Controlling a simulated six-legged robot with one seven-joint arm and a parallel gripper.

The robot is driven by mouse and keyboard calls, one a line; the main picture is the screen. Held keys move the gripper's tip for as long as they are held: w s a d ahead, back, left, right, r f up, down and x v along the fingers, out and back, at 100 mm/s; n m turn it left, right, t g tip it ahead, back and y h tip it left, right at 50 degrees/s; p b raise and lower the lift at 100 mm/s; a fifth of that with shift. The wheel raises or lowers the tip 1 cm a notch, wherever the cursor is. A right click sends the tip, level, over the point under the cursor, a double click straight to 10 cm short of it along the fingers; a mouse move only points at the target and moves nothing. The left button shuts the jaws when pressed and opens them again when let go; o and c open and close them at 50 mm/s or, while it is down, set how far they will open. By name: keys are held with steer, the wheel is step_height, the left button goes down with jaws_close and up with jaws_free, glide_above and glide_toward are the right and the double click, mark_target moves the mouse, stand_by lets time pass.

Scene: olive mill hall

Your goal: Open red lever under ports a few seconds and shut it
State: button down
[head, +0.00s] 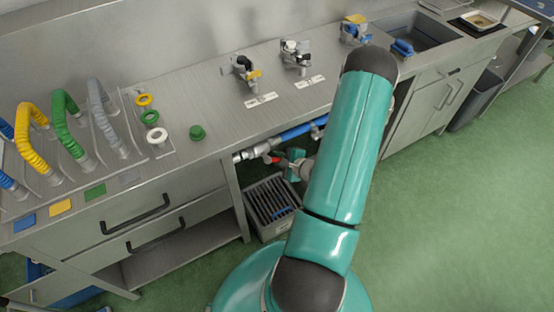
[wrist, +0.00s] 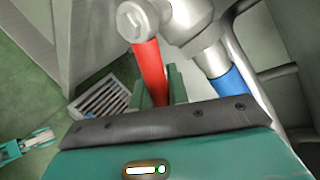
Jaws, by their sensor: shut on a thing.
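The red lever (wrist: 150,68) hangs off a silver valve body (wrist: 190,18) in the wrist view, and its lower end runs between my gripper's green fingers (wrist: 160,88). My gripper is shut on it. In the head view a small part of the red lever (head: 272,160) shows under the bench edge, beside my gripper (head: 290,156). The valve sits on a silver pipe (head: 252,152) that joins a blue pipe (head: 297,131). My arm hides part of the pipe.
A dark slotted bin (head: 270,203) stands on the floor under the pipe. Coloured hoses (head: 70,122) stand at the left of the bench (head: 215,100). Drawers (head: 150,220) flank the opening on the left, a cabinet on the right.

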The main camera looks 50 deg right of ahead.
stand_by(0.4)
steer(key=c, duration=1.3)
jaws_free()
steer(key=shift+c, duration=0.2)
